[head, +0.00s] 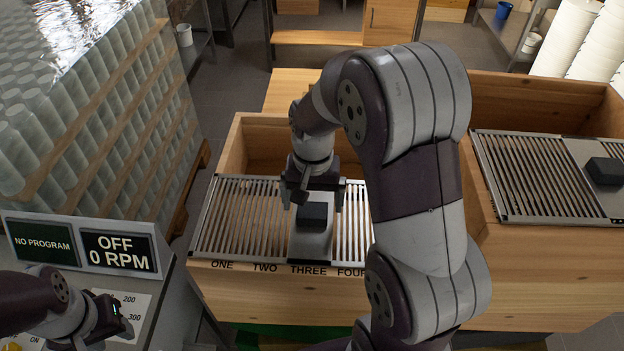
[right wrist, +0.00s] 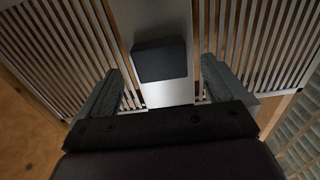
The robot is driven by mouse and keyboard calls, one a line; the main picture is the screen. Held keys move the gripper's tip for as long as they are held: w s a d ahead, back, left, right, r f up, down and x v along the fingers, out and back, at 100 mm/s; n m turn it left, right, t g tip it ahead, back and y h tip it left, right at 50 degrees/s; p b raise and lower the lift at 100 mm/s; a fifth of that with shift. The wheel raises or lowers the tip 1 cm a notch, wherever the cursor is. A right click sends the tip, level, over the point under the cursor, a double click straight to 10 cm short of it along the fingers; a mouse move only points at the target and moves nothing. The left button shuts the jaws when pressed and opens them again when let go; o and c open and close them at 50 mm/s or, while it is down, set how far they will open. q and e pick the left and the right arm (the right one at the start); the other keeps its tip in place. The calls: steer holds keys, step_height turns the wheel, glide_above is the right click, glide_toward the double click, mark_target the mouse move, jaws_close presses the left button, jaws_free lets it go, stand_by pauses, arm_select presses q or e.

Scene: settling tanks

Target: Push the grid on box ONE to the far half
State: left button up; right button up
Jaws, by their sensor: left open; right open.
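A slatted metal grid (head: 240,218) lies across the near half of a wooden box (head: 255,290). The box's front edge carries the words ONE, TWO, THREE and FOUR. A black block (head: 312,216) sits on the grid's plain middle plate. In the right wrist view the block (right wrist: 160,60) lies between the open fingers of my right gripper (right wrist: 158,68). In the head view my right gripper (head: 313,200) is right over the block; contact cannot be told. My right arm hides the box's right end. My left gripper (head: 112,312) is open and empty at the lower left.
The far half of the box (head: 262,150) is uncovered. A second wooden box (head: 550,265) with a similar grid (head: 520,170) stands to the right. A control panel (head: 80,248) reading OFF, 0 RPM and stacked wrapped containers (head: 100,110) stand at the left.

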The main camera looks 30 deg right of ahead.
steer(key=shift+f, duration=0.95)
steer(key=shift+a+f, duration=0.1)
steer(key=shift+f, duration=0.05)
steer(key=c, duration=1.5)
steer(key=shift+w+d+p, duration=0.35)
steer(key=shift+w+d, duration=0.1)
steer(key=shift+w, duration=0.15)
steer(key=w+d+p, duration=0.5)
steer(key=w+p, duration=0.1)
steer(key=w, duration=0.3)
steer(key=w+d+p, duration=0.6)
steer(key=w, duration=0.3)
steer(key=shift+w+d, duration=0.15)
steer(key=shift+w, duration=0.1)
